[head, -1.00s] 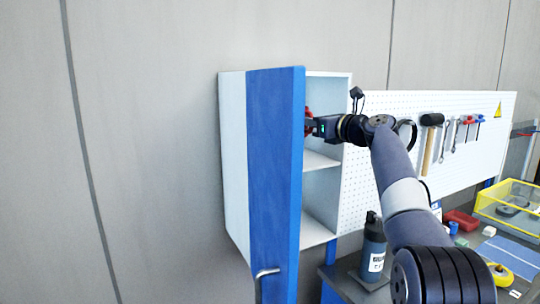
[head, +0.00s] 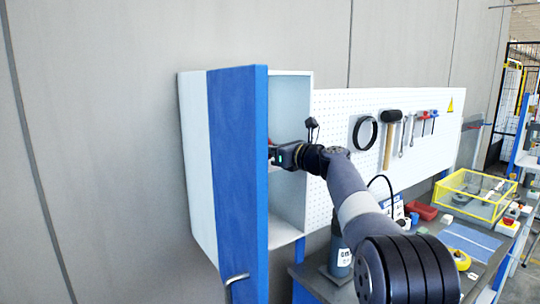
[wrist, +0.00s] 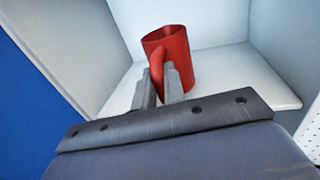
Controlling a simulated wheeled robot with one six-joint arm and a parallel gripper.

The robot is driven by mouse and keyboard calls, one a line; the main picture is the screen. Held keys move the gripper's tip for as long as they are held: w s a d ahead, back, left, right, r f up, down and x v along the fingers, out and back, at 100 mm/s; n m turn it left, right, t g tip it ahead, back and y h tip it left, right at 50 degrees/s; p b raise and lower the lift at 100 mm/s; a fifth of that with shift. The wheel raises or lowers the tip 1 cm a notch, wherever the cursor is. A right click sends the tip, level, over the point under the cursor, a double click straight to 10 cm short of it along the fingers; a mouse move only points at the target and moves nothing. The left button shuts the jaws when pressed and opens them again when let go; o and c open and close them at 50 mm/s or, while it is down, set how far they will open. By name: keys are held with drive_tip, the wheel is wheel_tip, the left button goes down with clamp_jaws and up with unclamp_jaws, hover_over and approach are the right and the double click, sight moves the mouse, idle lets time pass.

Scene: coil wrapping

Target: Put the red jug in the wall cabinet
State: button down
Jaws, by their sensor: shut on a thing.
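The red jug (wrist: 178,48) is inside the wall cabinet (head: 196,150), upright or nearly so, with its handle towards me. My gripper (wrist: 158,75) is shut on the jug's handle, one finger on each side. The jug is over the white shelf (wrist: 225,75); whether its base touches the shelf is hard to tell. In the head view, my gripper (head: 277,154) reaches into the cabinet at about the middle shelf's height, and the door hides nearly all of the jug. The blue cabinet door (head: 238,170) stands open.
The door stands close on the left of my gripper. A pegboard (head: 340,130) with hanging tools is to the right. Below are a workbench (head: 400,262), a dark bottle (head: 341,255) and a yellow-edged bin (head: 470,195). The shelf around the jug looks clear.

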drive_tip(key=shift+f, duration=0.9)
drive_tip(key=shift+f, duration=0.1)
drive_tip(key=c, duration=1.5)
unclamp_jaws()
drive_tip(key=shift+b+v, duration=2.1)
drive_tip(key=shift+v, duration=3.95)
